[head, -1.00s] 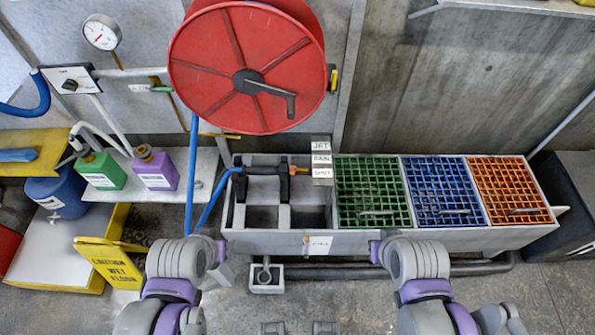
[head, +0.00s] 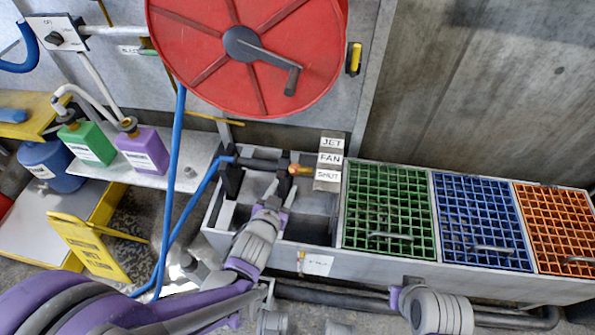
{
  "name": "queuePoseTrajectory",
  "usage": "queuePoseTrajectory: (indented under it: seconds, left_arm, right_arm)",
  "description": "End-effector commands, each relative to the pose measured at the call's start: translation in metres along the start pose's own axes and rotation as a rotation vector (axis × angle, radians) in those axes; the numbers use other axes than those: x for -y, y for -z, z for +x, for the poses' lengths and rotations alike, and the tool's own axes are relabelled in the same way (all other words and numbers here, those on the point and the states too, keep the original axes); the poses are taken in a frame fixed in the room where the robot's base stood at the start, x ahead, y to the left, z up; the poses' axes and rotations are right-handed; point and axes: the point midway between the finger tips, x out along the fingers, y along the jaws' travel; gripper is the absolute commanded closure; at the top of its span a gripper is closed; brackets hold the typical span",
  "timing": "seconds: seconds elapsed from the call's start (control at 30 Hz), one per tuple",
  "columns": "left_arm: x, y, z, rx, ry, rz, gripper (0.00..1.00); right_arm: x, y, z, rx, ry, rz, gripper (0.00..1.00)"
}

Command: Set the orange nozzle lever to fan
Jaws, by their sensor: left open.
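The orange nozzle lever (head: 301,169) is a small orange piece at the right end of the nozzle, which rests in black brackets (head: 231,178) over the grey trough. It points right, towards the SHUT plate (head: 328,175). The FAN plate (head: 330,158) and the JET plate (head: 332,143) are stacked above it. My left gripper (head: 279,190) is open over the trough, just below and left of the lever. I see no contact between them. Of my right arm only a grey and purple part shows at the lower right; its gripper is not visible.
A red hose reel (head: 215,70) with a crank hangs above the trough. A blue hose (head: 172,190) runs down from it. Green (head: 385,215), blue (head: 480,215) and orange (head: 555,225) grates lie to the right. A yellow floor sign (head: 90,245) stands at left.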

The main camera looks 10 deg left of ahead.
Motion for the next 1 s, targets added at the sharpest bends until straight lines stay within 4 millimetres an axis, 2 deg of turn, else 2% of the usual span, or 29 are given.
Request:
queuePoseTrajectory:
  seconds: [0.3, 0.5, 0.7, 0.97, 1.0]
  left_arm:
    - [0.0, -0.001, 0.057, 0.002, 0.0, -0.001, 0.52]
    - [0.0, 0.0, 0.088, 0.002, 0.0, -0.001, 0.52]
    - [0.001, 0.0, 0.1, 0.002, 0.0, -0.001, 0.52]
    - [0.001, 0.001, 0.101, 0.002, 0.001, -0.001, 0.52]
    - [0.001, 0.001, 0.101, 0.002, 0.001, -0.001, 0.57]
  right_arm:
    - [0.0, -0.005, 0.015, 0.005, 0.0, 0.0, 1.0]
    - [0.0, -0.007, 0.022, 0.008, 0.0, 0.0, 1.0]
    - [0.0, -0.007, 0.024, 0.008, 0.0, 0.0, 1.0]
    - [0.0, -0.007, 0.024, 0.008, 0.0, 0.0, 1.0]
    - [0.0, -0.007, 0.024, 0.008, 0.0, 0.0, 1.0]
